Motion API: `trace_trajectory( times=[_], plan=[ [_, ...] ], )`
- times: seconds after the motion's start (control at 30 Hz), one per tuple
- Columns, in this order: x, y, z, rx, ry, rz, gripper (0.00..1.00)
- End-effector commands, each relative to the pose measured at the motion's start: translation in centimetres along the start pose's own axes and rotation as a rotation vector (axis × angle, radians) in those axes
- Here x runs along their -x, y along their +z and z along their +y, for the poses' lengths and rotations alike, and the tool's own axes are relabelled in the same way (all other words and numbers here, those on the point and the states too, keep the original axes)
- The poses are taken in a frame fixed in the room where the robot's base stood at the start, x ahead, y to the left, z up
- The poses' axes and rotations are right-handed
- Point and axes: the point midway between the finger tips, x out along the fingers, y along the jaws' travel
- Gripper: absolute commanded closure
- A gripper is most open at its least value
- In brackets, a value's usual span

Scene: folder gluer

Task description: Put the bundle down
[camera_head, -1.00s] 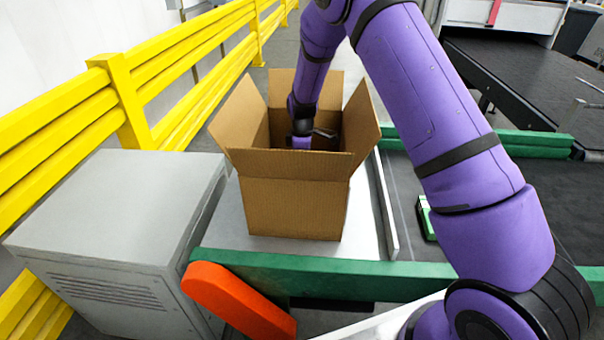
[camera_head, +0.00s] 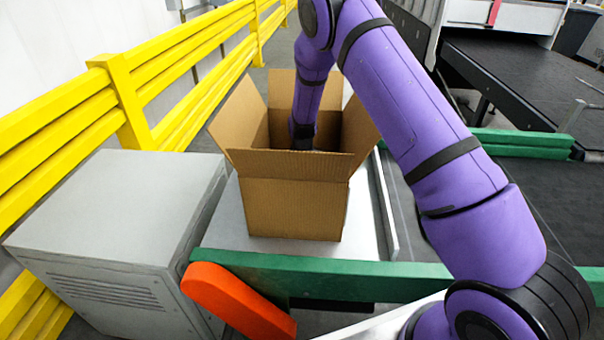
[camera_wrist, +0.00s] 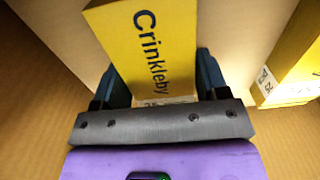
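The bundle (camera_wrist: 150,45) is yellow cartons with the dark word "Crinkleby", in the wrist view. In the head view my forearm reaches down into an open brown cardboard box (camera_head: 295,208). The box walls hide my gripper and the bundle there. I cannot tell whether the bundle touches the box floor. A second yellow carton or bundle (camera_wrist: 292,62) stands to the right inside the box, apart from the held one.
The box stands on a pale metal surface (camera_head: 235,225) with its flaps spread open. A green rail (camera_head: 340,272) and an orange bar (camera_head: 235,300) lie in front. A grey cabinet (camera_head: 120,215) and a yellow fence (camera_head: 125,95) are left, a dark conveyor (camera_head: 530,85) right.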

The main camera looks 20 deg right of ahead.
Motion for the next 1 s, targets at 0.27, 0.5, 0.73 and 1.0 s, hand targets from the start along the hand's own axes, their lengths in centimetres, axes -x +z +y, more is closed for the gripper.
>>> trace_trajectory(
  times=[0.27, 0.5, 0.73, 1.0],
  plan=[
    [0.0, 0.0, 0.0, 0.000, 0.000, 0.000, 0.11],
    [1.2, -0.1, 0.1, 0.000, 0.002, 0.002, 0.11],
    [5.4, -0.1, 0.1, 0.000, 0.003, 0.003, 0.11],
    [10.2, 0.0, 0.0, -0.001, 0.002, 0.002, 0.11]
  ],
)
